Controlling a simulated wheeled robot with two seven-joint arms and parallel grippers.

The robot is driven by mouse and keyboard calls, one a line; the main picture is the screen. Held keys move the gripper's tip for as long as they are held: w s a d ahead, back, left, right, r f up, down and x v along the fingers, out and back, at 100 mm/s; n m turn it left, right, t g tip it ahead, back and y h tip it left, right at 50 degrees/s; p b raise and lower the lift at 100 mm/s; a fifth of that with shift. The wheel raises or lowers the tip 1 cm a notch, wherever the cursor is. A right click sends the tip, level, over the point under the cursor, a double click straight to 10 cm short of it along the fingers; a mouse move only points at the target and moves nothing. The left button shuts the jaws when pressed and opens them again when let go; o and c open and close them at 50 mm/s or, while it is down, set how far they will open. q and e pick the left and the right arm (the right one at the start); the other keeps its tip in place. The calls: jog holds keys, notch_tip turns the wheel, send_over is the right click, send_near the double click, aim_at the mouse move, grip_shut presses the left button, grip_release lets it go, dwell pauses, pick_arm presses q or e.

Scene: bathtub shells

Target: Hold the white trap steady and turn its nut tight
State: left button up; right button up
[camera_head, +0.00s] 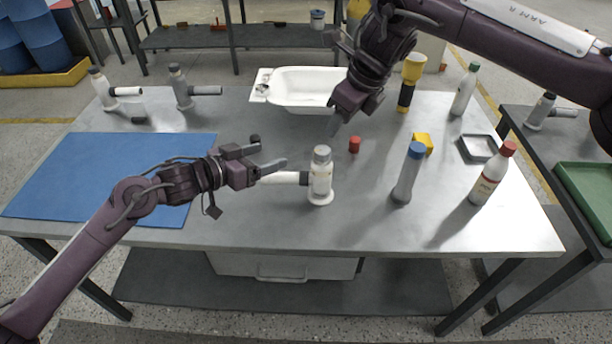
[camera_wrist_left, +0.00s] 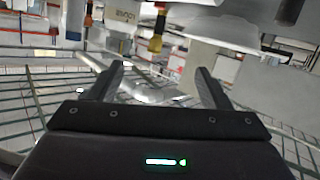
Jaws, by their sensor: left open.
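The white trap (camera_head: 319,185) stands upright near the middle of the grey table, its side pipe (camera_head: 284,178) pointing left. Its grey nut (camera_head: 322,153) sits on top. My left gripper (camera_head: 268,151) is open, just left of the trap and above the side pipe, with no visible contact. In the left wrist view the two fingers (camera_wrist_left: 160,76) stand apart; a pale, blurred shape lies between them, which I cannot identify for sure. My right gripper (camera_head: 334,128) points down above and behind the trap, apart from the nut; its opening is unclear.
A blue mat (camera_head: 80,180) covers the left side. Behind are a white tub (camera_head: 300,92) and a yellow-black flashlight (camera_head: 407,90). A red cap (camera_head: 354,145) and blue-capped bottle (camera_head: 407,178) stand to the right.

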pick_arm(q)
jog(key=g, duration=0.1)
send_near(324, 168)
jog(key=w+a+f, duration=0.1)
jog(key=w+a, duration=0.1)
jog(key=w, duration=0.1)
jog(key=shift+t+y, duration=0.7)
jog(key=shift+t, duration=0.1)
jog(key=d, duration=0.1)
jog(key=d+f, duration=0.1)
jog(key=d, duration=0.2)
jog(key=shift+w+d+f, duration=0.25)
jog(key=shift+d+f, duration=0.05)
jog(key=shift+d, duration=0.05)
jog(key=shift+d+f+n+y, duration=0.35)
jog(key=shift+f+y, duration=0.15)
jog(key=shift+y, duration=0.3)
jog(key=shift+x, duration=3.95)
jog(key=shift+w+a, duration=0.1)
jog(key=c, duration=1.2)
